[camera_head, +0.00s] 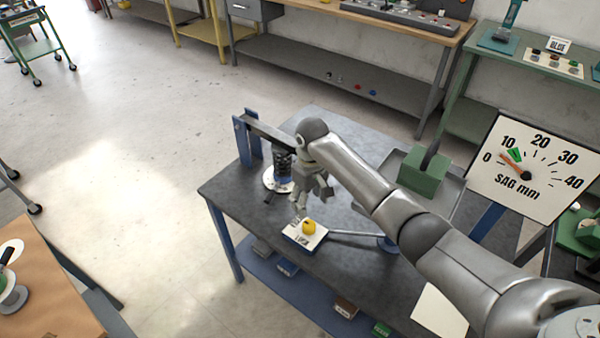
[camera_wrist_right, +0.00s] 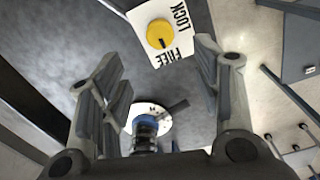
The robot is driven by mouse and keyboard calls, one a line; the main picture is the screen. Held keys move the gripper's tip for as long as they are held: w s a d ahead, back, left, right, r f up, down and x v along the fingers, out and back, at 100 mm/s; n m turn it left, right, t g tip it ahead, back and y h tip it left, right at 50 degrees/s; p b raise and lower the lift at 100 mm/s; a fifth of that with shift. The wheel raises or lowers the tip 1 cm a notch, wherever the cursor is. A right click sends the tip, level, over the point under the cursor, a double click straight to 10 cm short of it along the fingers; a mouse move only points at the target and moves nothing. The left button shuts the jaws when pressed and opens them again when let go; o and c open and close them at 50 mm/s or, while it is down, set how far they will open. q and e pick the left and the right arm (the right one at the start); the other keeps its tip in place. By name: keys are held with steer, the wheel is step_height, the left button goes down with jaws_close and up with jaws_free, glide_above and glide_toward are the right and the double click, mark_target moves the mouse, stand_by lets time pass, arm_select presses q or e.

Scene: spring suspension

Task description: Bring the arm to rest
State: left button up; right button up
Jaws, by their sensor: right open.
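My right gripper (camera_head: 313,202) hangs open and empty above the dark bench, between the spring unit and the lock plate. In the right wrist view its two fingers (camera_wrist_right: 157,52) are spread wide with nothing between them. The white LOCK/FREE plate (camera_head: 294,235) carries a round yellow knob (camera_head: 309,227). In the wrist view the knob (camera_wrist_right: 159,34) has a dark mark on its side nearest the word FREE. The black coil spring (camera_head: 282,163) stands upright on a pale round base under a dark beam (camera_head: 265,130). My left gripper is not in view.
A SAG mm dial (camera_head: 530,170) stands at the right, its red needle between 0 and 10. A green block (camera_head: 424,172) sits in a grey tray behind my right arm. The bench's left front edge is clear. Open floor lies to the left.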

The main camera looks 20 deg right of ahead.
steer(key=s+a+f+t+y, duration=0.15)
steer(key=s+f, duration=0.25)
steer(key=s, duration=0.4)
steer(key=s+a+f, duration=0.3)
steer(key=s, duration=0.5)
steer(key=s+d+r+m+t, duration=0.1)
steer(key=s+d+r, duration=0.15)
steer(key=s, duration=0.35)
steer(key=s+d+r+m+h, duration=0.1)
steer(key=s+d, duration=0.2)
steer(key=s, duration=0.2)
steer(key=s+d+r+m+t, duration=0.1)
steer(key=s+d+r, duration=0.15)
steer(key=s, duration=0.35)
step_height(320, 180, down, 32)
steer(key=s+g+b, duration=0.1)
steer(key=s+b, duration=0.1)
steer(key=b, duration=0.2)
steer(key=s+d+f+g+b, duration=0.1)
steer(key=s+d+f+b, duration=0.2)
steer(key=s+f, duration=1.3)
steer(key=shift+f, duration=0.7)
